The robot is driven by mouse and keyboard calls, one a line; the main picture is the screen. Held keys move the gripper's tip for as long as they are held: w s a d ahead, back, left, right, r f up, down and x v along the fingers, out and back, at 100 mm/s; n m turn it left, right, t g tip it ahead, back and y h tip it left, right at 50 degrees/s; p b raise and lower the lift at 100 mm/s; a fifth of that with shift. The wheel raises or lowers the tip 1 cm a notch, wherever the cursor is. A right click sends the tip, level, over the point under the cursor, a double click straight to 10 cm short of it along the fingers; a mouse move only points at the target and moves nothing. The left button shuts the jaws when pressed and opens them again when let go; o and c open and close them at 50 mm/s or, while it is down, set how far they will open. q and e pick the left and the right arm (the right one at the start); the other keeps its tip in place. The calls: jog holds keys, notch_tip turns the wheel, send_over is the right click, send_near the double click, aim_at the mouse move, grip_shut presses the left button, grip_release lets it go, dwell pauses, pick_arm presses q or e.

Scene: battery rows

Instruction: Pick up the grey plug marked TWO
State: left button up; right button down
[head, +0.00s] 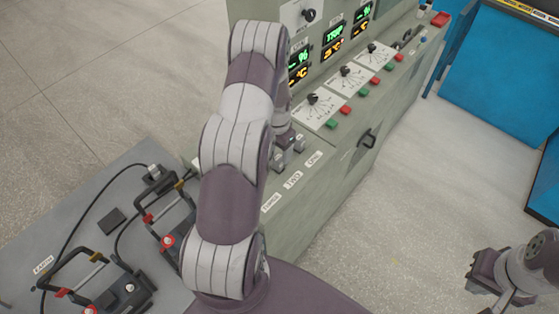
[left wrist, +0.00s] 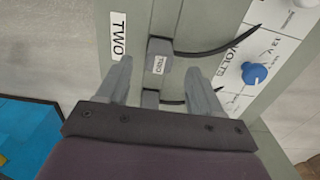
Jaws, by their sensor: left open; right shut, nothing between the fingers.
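In the head view my left gripper (head: 288,153) is small and partly behind my arm, over the panel ledge. My right gripper (head: 490,287) is shut and empty at the lower right.
Another grey plug (left wrist: 150,98) with a cable is close by, partly hidden by the gripper. The grey-green console (head: 345,170) carries dials, displays and buttons. A bench (head: 85,220) with batteries and cables is at left. The floor between console and blue cabinet (head: 500,75) is clear.

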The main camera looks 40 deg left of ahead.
aim_at(278, 157)
pick_arm(q)
notch_tip(278, 157, down, 5)
jog(key=p, duration=0.2)
jog(key=shift+p, duration=0.3)
jog(key=shift+f, duration=0.55)
jog(key=c, duration=1.1)
